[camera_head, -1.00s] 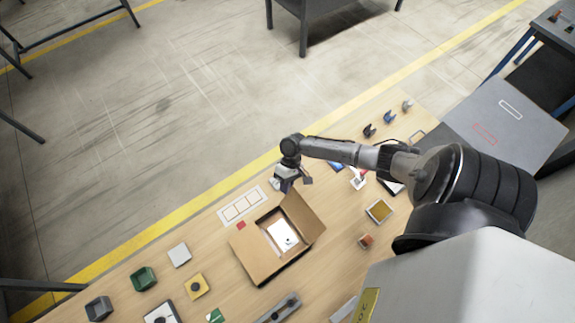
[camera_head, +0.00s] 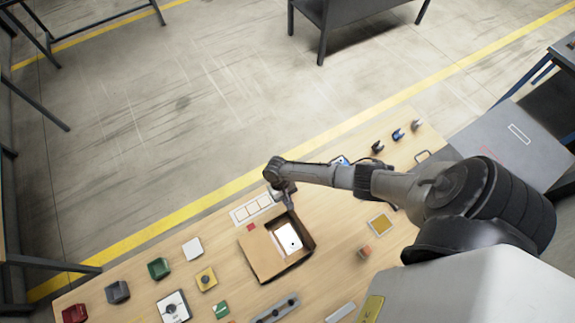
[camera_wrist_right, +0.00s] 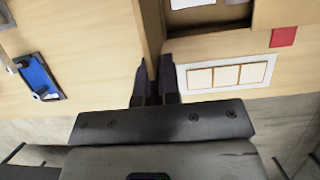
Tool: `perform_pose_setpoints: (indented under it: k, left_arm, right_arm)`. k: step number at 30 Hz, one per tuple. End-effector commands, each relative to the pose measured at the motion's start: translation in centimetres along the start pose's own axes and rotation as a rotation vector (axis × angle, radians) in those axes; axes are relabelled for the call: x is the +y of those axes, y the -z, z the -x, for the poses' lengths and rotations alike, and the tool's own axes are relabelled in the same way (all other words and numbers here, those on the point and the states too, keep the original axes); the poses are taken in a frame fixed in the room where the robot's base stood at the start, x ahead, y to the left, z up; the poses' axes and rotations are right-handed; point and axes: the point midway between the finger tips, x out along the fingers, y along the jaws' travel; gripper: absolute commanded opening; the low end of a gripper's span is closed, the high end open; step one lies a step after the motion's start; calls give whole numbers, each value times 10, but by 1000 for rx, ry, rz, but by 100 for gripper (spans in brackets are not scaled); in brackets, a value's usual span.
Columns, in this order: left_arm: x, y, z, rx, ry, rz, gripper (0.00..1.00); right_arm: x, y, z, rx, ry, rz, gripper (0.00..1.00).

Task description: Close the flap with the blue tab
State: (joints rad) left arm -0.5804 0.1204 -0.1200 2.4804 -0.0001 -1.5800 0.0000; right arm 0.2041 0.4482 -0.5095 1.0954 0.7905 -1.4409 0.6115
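An open cardboard box (camera_head: 262,255) stands on the table, with a white item (camera_head: 288,238) inside. My right gripper (camera_head: 288,202) is at the box's far edge. In the right wrist view the gripper (camera_wrist_right: 155,78) has its dark fingers close together, with a thin upright box flap (camera_wrist_right: 151,25) seen edge-on between the fingertips. The fingers appear shut on it. I cannot make out a blue tab; it may be hidden by the fingers. A red tab (camera_head: 250,226) shows beside the box, also in the right wrist view (camera_wrist_right: 284,37). My left gripper is not in view.
A white card with outlined squares (camera_head: 252,208) lies beyond the box. A blue item in a frame (camera_wrist_right: 38,75) lies to one side. Several small parts and trays, such as a yellow block (camera_head: 206,279) and a green bin (camera_head: 159,268), surround the box.

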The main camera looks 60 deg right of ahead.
Motion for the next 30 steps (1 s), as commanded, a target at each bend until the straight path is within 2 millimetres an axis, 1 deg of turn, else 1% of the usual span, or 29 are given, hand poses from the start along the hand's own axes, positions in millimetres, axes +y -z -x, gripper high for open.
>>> perform_pose_setpoints:
  k: [12,13,15,21,27,30]
  left_arm:
    - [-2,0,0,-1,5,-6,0]
    - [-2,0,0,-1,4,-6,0]
    - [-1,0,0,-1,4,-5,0]
    - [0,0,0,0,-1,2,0]
    - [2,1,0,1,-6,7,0]
    - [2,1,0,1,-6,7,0]
  right_arm:
    - [0,0,-1,-3,-8,-3,0]
    - [0,0,-1,-3,-8,-3,5]
    - [0,0,-1,-3,-8,-3,12]
    - [0,0,-1,-2,-7,-3,30]
    - [0,0,0,-1,-7,-2,30]
    - [0,0,3,-1,-7,-2,30]
